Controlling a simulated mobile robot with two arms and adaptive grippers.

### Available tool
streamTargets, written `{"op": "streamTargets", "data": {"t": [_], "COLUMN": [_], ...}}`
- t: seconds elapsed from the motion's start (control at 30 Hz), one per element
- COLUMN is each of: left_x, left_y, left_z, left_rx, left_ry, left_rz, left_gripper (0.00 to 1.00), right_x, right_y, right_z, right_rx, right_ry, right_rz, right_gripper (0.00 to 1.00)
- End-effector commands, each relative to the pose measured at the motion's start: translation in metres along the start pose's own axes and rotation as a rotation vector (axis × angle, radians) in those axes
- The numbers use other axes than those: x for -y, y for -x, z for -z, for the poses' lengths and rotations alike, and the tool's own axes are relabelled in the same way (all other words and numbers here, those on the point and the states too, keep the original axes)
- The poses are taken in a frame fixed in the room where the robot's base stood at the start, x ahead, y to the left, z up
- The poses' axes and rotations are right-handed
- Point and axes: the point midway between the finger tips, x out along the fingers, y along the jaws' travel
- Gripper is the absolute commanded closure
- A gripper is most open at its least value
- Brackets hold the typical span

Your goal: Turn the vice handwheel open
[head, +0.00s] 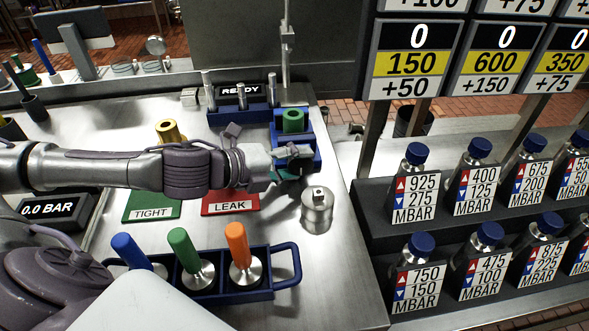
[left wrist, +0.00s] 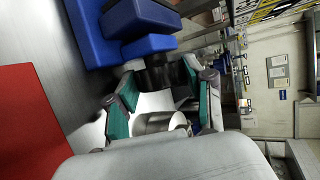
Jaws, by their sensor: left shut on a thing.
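The blue vice (head: 309,147) stands near the right edge of the steel bench with a green ring-shaped part (head: 292,121) held upright in it. In the left wrist view the vice's blue blocks (left wrist: 150,20) fill the upper left, with a dark shaft coming from them. My left gripper (head: 289,158) is at the vice's front. In the left wrist view its teal-padded fingers (left wrist: 160,100) stand on both sides of the silver handwheel (left wrist: 158,123) and are shut on it. The gripper hides most of the handwheel in the head view. My right gripper is not in view.
A metal cylinder (head: 317,211) stands just in front of the vice. A red LEAK mat (head: 230,208) and green TIGHT mat (head: 150,211) lie below my left arm. A blue tray (head: 284,272) holds coloured-handled tools. Blue-capped bottles stand on a rack to the right.

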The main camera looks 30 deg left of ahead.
Motion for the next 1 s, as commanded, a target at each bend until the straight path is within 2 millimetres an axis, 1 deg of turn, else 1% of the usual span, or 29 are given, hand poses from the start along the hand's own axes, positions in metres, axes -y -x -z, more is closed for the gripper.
{"op": "streamTargets", "data": {"t": [0.33, 0.37, 0.4, 0.5, 1.0], "left_x": [0.0004, 0.0005, 0.0005, 0.0005, -0.0004], "left_y": [0.0001, 0.0001, 0.0, 0.0, -0.0001], "left_z": [-0.0011, -0.0011, -0.0011, -0.0009, 0.0], "left_rx": [0.003, 0.003, 0.003, 0.002, 0.0], "left_ry": [0.002, 0.002, 0.002, 0.002, 0.003], "left_rz": [0.001, 0.001, 0.001, 0.001, 0.0], "left_gripper": [0.82, 0.44, 0.37, 0.22, 0.22], "right_x": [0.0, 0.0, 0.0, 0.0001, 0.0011], "right_y": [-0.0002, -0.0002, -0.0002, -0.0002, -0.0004], "right_z": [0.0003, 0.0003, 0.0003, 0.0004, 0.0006], "right_rx": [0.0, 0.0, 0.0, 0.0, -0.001], "right_ry": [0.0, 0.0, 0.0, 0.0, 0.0], "right_rz": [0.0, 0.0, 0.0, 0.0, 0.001], "right_gripper": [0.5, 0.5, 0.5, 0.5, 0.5]}}
